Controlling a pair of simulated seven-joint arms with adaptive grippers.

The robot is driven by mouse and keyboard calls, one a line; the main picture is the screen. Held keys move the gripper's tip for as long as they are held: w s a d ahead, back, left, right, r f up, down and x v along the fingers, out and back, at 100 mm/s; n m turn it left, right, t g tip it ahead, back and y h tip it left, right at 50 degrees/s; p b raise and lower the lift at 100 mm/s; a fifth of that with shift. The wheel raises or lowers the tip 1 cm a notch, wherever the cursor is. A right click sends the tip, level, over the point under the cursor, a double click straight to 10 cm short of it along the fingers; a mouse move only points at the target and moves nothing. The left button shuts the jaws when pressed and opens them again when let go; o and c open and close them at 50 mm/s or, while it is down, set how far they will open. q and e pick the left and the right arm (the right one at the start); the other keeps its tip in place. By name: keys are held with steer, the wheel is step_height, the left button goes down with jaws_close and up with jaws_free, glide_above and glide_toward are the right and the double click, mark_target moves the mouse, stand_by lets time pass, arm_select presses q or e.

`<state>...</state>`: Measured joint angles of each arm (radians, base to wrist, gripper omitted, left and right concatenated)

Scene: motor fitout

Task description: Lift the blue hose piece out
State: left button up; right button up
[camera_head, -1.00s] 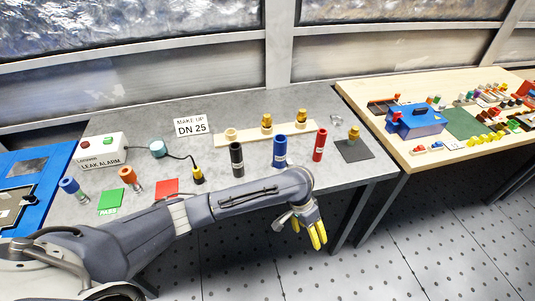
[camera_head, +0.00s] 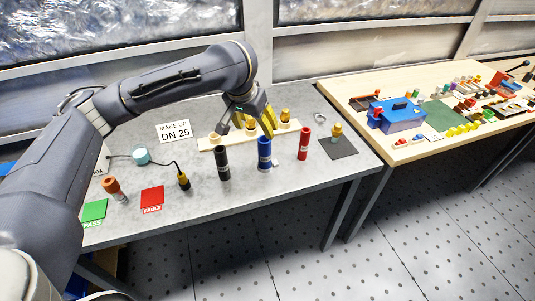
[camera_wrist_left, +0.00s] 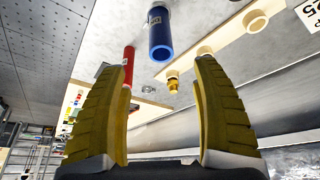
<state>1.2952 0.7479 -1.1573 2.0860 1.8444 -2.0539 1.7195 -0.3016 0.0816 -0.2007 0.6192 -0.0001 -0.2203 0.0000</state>
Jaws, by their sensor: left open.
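The blue hose piece (camera_head: 265,153) stands upright on the grey table, between the black hose piece (camera_head: 222,163) and the red hose piece (camera_head: 304,144). My left gripper (camera_head: 256,118) is above and behind it, over the wooden rack, with yellow fingers apart and nothing between them. In the left wrist view, the blue hose piece (camera_wrist_left: 160,35) shows its open end just beyond the open fingertips (camera_wrist_left: 161,68), apart from them. The red hose piece (camera_wrist_left: 129,66) is partly hidden by a finger there. My right gripper is not in view.
A wooden rack (camera_head: 207,144) with brass fittings lies behind the hoses, partly covered by my gripper. A brass fitting stands on a dark mat (camera_head: 341,150) at right. A "DN 25" sign (camera_head: 174,132) stands at back left. Bare table lies in front of the hoses.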

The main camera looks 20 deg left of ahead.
mark_target(266, 151)
arm_select(q)
steer(key=x, duration=1.7)
steer(key=shift+a+f, duration=0.1)
steer(key=c, duration=1.4)
